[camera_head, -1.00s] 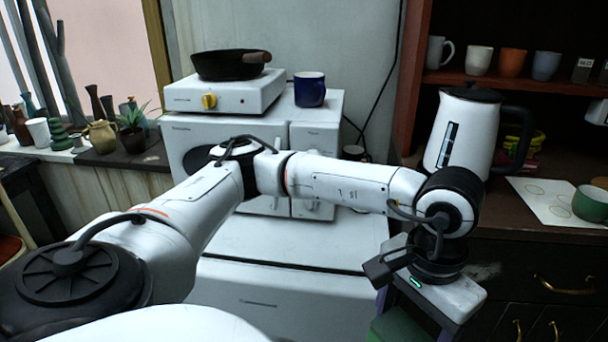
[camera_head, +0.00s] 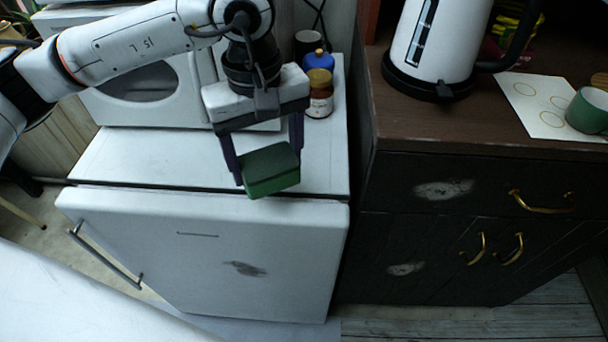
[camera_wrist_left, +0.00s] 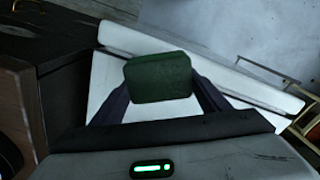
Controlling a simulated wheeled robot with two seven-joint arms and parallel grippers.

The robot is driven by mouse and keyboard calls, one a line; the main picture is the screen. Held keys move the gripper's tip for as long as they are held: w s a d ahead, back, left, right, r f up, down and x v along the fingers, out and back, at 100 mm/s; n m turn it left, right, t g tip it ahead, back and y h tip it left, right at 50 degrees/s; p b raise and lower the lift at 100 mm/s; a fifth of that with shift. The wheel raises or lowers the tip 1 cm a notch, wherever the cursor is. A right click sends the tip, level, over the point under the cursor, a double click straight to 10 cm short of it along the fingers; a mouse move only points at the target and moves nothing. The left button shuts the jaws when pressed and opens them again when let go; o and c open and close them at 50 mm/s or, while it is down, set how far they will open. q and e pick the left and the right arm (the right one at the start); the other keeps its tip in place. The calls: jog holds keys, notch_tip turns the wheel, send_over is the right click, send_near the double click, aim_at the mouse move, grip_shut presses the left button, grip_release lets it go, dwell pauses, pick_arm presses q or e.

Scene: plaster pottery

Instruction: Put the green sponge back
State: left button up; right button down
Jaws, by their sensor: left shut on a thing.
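The green sponge (camera_head: 270,170) is a small block held between the fingers of my left gripper (camera_head: 267,160). In the head view it is over the front part of the white cabinet top (camera_head: 130,160); whether it touches that top I cannot tell. In the left wrist view the sponge (camera_wrist_left: 158,78) sits between the dark fingers, with the white surface beyond it. My left gripper points down and is shut on the sponge. My right gripper is not in view.
A jar with a brown body (camera_head: 320,95) and a blue-lidded container (camera_head: 318,60) stand at the back right of the white top. A kettle (camera_head: 435,45), a card (camera_head: 535,105) and a green mug (camera_head: 588,110) are on the dark counter. The white top's left part is clear.

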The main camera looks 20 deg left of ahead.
aim_at(284, 146)
pick_arm(q)
jog(key=w+n, duration=0.1)
jog(key=n, duration=0.2)
jog(key=w+d+n+b, duration=0.1)
jog(key=n, duration=0.2)
jog(key=w+r+n, duration=0.1)
jog(key=n, duration=0.1)
jog(key=shift+w+d+r+n, duration=0.1)
jog(key=shift+d+n, duration=0.25)
jog(key=shift+n, duration=0.05)
notch_tip(284, 146, up, 2)
jog(key=w+d+n+b, duration=0.2)
jog(key=w+d+n, duration=0.1)
jog(key=n, duration=0.9)
jog(key=f, duration=0.9)
jog(key=shift+a+f, duration=0.2)
jog(key=shift+f, duration=0.05)
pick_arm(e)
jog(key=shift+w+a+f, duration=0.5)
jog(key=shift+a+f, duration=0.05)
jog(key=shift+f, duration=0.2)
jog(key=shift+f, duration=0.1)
pick_arm(q)
jog(key=shift+f+b, duration=0.2)
jog(key=shift+b, duration=0.1)
jog(key=o, duration=1)
jog(key=shift+c, duration=0.2)
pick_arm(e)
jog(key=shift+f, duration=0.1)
